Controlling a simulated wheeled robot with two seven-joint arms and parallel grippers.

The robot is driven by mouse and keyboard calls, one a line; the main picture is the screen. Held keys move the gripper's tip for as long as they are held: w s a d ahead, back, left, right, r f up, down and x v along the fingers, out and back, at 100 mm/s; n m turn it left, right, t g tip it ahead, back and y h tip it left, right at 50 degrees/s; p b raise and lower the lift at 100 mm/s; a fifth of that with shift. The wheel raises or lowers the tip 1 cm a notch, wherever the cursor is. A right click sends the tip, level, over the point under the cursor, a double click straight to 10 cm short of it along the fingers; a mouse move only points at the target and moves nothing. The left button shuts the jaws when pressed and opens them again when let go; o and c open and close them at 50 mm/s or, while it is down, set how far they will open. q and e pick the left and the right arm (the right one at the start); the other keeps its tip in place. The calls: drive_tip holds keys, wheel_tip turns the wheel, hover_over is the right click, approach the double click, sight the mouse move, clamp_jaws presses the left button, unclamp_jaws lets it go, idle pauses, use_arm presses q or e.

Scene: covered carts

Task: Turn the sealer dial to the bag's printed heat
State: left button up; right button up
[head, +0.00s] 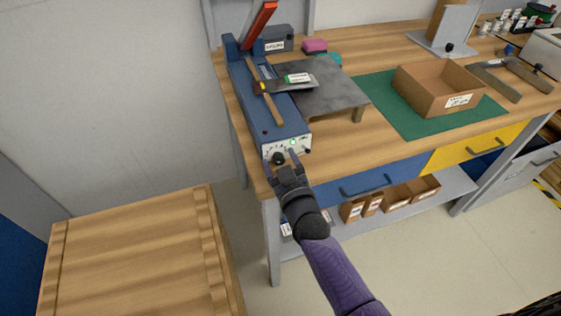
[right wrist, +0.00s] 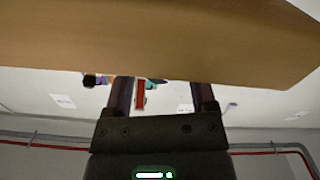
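The blue sealer (head: 278,118) stands at the bench's left end, its red lever (head: 260,25) raised. Its white front panel (head: 298,148) carries a black dial (head: 278,158) and a lit green lamp (head: 292,142). A dark grey flat piece with a green-and-white label (head: 297,78) lies across the sealer; it may be the bag, and its print is too small to read. My right gripper (head: 281,164) is at the panel, its fingers apart around the dial's area; contact cannot be told. The right wrist view shows the two fingers (right wrist: 161,95) spread. My left gripper is out of view.
A wooden-handled tool (head: 270,105) lies on the sealer. A grey plate stand (head: 335,92) is beside it. An open cardboard box (head: 420,98) sits on a green mat (head: 385,90). A wooden crate (head: 130,255) stands at lower left. A tan surface (right wrist: 150,40) fills the top of the wrist view.

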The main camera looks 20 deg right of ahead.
clamp_jaws()
drive_tip(key=shift+m+p, duration=0.3)
drive_tip(key=shift+m, duration=1)
drive_tip(key=shift+f+m, duration=0.1)
drive_tip(key=shift+m, duration=1.4)
unclamp_jaws()
